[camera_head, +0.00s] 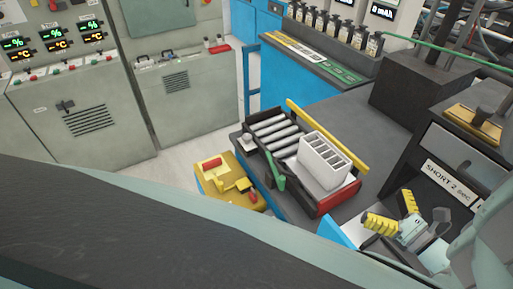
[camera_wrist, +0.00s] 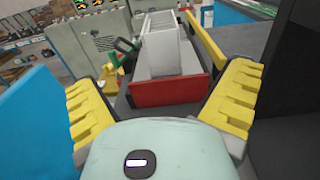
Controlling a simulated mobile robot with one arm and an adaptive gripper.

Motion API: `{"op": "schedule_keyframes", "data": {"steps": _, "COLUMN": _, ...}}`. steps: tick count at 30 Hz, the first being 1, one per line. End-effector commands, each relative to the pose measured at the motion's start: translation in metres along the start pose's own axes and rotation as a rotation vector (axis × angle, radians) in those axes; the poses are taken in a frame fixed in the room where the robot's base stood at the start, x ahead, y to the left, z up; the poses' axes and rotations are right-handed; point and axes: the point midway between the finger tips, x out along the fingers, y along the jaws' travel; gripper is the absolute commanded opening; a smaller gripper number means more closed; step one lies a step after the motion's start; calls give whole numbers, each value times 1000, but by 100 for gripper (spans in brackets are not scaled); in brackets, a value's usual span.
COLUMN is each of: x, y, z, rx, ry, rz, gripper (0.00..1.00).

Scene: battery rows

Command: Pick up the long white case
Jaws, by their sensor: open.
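The long white case (camera_head: 323,161) has a row of open slots in its top. It stands on a dark roller tray (camera_head: 272,150) with a red front end, on the dark bench. The case also shows in the wrist view (camera_wrist: 166,45), straight ahead beyond the red end (camera_wrist: 170,91). My gripper (camera_head: 394,213) is open and empty, with yellow ridged fingers. It is at the lower right in the head view, apart from the case and on the near side of the tray. In the wrist view its fingers (camera_wrist: 160,103) are spread wide to either side.
A yellow bar (camera_head: 327,136) runs along the tray's far side, and a green lever (camera_head: 275,172) stands at its near side. A yellow machine (camera_head: 227,182) sits left of the bench. A "SHORT 2 sec" unit (camera_head: 448,180) stands close to my gripper. Bare bench lies behind the tray.

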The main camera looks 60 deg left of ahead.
Motion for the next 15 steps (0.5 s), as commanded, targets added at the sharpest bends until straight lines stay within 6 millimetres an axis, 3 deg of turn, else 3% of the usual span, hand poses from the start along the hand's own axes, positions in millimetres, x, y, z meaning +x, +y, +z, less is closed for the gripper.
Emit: {"op": "schedule_keyframes", "data": {"steps": 15, "x": 93, "y": 1, "z": -2, "rx": -2, "ry": 0, "rz": 6, "gripper": 100}}
